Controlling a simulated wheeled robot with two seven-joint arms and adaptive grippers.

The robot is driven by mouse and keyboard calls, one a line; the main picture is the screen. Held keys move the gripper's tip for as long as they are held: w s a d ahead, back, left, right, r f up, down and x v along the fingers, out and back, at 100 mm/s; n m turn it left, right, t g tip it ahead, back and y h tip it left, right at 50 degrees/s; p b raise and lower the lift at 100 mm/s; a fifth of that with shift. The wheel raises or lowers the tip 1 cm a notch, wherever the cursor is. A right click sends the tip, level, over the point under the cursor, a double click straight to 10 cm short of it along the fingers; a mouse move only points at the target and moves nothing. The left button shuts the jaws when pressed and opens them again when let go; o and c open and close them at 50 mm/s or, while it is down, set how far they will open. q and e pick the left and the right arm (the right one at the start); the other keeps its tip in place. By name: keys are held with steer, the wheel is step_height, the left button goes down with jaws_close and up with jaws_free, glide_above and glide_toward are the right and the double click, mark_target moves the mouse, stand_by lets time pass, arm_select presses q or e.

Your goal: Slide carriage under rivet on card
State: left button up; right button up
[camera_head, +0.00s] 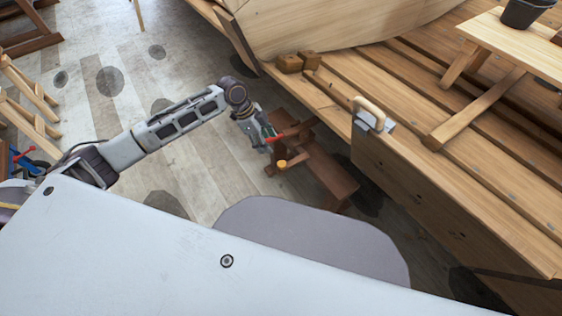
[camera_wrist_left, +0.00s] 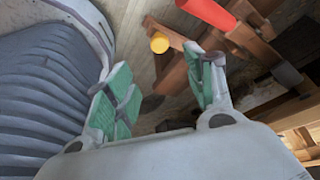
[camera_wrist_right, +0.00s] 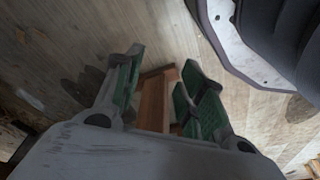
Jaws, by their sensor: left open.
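A brown wooden stand (camera_head: 325,172) sits low on the floor beside the hull, with a red handle (camera_head: 283,137) and a yellow knob (camera_head: 282,164) on it. My left gripper (camera_head: 266,139) is open and empty over the stand, close to the red handle. In the left wrist view the red handle (camera_wrist_left: 207,14) and yellow knob (camera_wrist_left: 159,43) lie beyond the green fingertips (camera_wrist_left: 160,75), apart from them. My right gripper (camera_wrist_right: 163,68) shows only in its wrist view, open, with brown wood (camera_wrist_right: 154,100) visible behind the gap. I cannot make out a carriage, rivet or card.
A bench (camera_head: 520,38) carries a dark bucket (camera_head: 526,12).

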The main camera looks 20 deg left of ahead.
mark_target(281, 163)
arm_select(q)
steer(key=b+x, duration=0.2)
steer(key=x, duration=0.9)
steer(key=shift+s+f+b, duration=0.1)
steer(key=shift+f+b, duration=0.05)
steer(key=shift+b, duration=0.15)
steer(key=shift+x, duration=1.25)
arm_select(e)
step_height(281, 163, up, 9)
steer(key=a, duration=0.2)
steer(key=shift+w+f, duration=0.2)
steer(key=shift+w, duration=0.1)
arm_select(q)
jaws_close()
